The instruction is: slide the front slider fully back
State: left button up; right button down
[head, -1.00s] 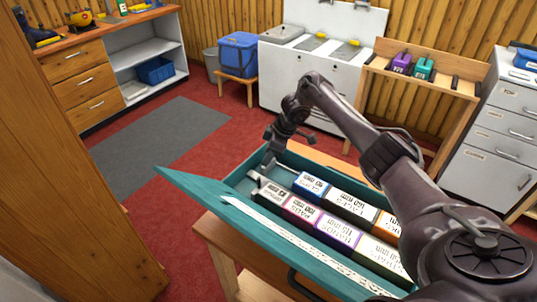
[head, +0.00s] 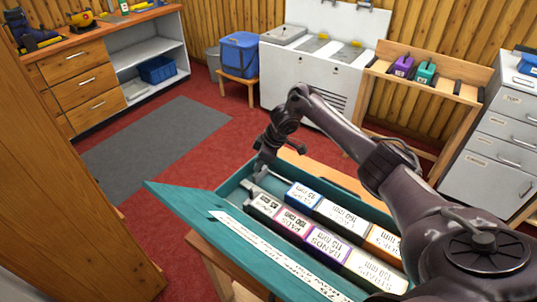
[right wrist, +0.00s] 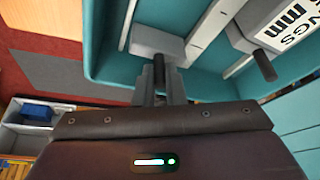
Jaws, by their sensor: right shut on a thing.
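The open teal case (head: 232,184) stands on a wooden bench, with two lengthwise lanes of labelled blocks. My right gripper (head: 262,168) reaches into the case's left end. In the right wrist view, its jaws (right wrist: 160,85) are shut on a dark upright peg on a grey slider (right wrist: 156,42). This slider appears to be in the lane away from the lid. A second grey slider (right wrist: 242,36) with its own peg, beside a white labelled block, is in the other lane, apart from the jaws. My left gripper is not in view.
The teal lid (head: 190,208) hangs open toward me, with a white label strip (head: 275,253). Front blocks (head: 325,243) and back blocks (head: 340,215) fill much of the case. My right arm crosses above its right part. A wooden rack (head: 430,85) stands behind.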

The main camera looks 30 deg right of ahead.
jog(key=shift+w+d, duration=0.1)
jog(key=shift+d, duration=0.1)
jog(key=shift+a, duration=0.15)
jog(key=c, duration=1.7)
grip_release()
jog(key=shift+a, duration=0.2)
jog(key=shift+o, duration=1.1)
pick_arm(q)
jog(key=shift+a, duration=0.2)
pick_arm(e)
jog(key=shift+d, duration=0.1)
